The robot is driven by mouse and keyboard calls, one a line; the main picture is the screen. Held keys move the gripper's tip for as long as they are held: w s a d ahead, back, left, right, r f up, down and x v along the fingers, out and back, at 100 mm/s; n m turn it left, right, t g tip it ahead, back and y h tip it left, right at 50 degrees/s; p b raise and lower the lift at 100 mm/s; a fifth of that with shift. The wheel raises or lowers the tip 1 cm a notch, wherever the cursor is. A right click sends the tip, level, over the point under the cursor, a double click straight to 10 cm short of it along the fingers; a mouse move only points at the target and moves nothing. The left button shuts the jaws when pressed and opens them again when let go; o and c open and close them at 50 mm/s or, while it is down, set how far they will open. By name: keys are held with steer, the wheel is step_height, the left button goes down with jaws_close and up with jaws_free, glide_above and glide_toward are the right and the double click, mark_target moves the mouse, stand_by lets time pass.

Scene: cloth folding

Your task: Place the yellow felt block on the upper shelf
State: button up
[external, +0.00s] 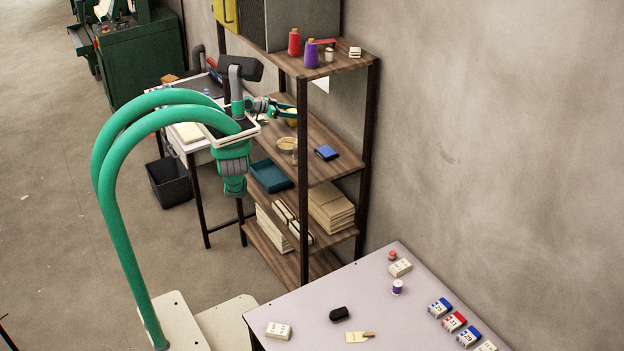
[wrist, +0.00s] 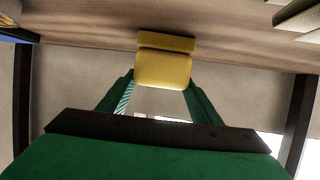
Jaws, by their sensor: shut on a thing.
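The yellow felt block (wrist: 163,68) is between the two green fingers of my gripper (wrist: 160,90) in the wrist view. My gripper (external: 286,110) is shut on it. In the external view only a small yellow patch of the block (external: 292,118) shows at the fingertips, at the shelf unit's left side. They are between the top board (external: 340,68) and the board below it (external: 335,168). In the wrist view the block is close to a brown wooden board (wrist: 90,22); I cannot tell whether they touch.
A red spool (external: 294,42) and a purple spool (external: 311,54) stand on the top board. A dark post (external: 303,190) rises at the front.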

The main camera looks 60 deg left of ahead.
steer(key=o, duration=1.1)
steer(key=shift+f, duration=0.1)
steer(key=shift+c, duration=0.2)
steer(key=v, duration=1.2)
